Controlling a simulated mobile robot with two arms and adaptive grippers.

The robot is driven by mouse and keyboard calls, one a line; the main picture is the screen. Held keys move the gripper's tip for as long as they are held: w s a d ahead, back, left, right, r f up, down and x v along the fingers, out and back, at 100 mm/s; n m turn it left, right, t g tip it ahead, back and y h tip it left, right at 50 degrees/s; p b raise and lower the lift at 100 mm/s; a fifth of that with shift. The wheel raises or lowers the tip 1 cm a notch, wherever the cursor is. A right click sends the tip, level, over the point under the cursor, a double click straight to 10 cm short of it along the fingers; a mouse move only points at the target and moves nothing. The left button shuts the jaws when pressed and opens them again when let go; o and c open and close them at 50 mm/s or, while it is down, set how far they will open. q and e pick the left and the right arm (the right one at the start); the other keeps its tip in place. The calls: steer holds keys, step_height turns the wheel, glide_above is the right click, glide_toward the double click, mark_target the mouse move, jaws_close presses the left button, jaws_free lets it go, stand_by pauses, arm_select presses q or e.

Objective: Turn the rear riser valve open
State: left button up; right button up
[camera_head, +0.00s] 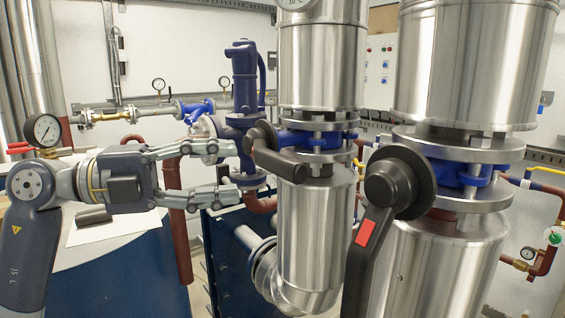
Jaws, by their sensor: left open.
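The rear riser valve is a blue body (312,138) between flanges on the farther silver riser. Its black lever (280,163) has a round hub at the left and sticks out sideways to the lower right, across the pipe. My left gripper (231,172) reaches in from the left. Its two fingers are spread one above the other, with nothing between them. The fingertips end a little left of the lever in the picture; the depth gap is hard to judge. My right gripper is not in view.
A nearer silver riser (437,270) carries a similar blue valve with a large black lever (367,255) hanging down, marked red. Blue pipework (243,85) stands behind the gripper. A pressure gauge (42,130) is at the left. A lower pipe elbow (262,262) lies below the fingers.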

mark_target(277, 167)
arm_select(q)
steer(key=p+x, duration=0.1)
steer(key=x, duration=0.4)
steer(key=shift+d+r+p, duration=0.2)
steer(key=shift+d+p, duration=0.15)
steer(key=p+x, duration=0.1)
steer(key=x, duration=0.2)
steer(key=shift+w+d+f, duration=0.1)
steer(key=shift+d, duration=0.05)
steer(key=shift+w+d+f, duration=0.1)
steer(key=shift+d, duration=0.35)
jaws_close()
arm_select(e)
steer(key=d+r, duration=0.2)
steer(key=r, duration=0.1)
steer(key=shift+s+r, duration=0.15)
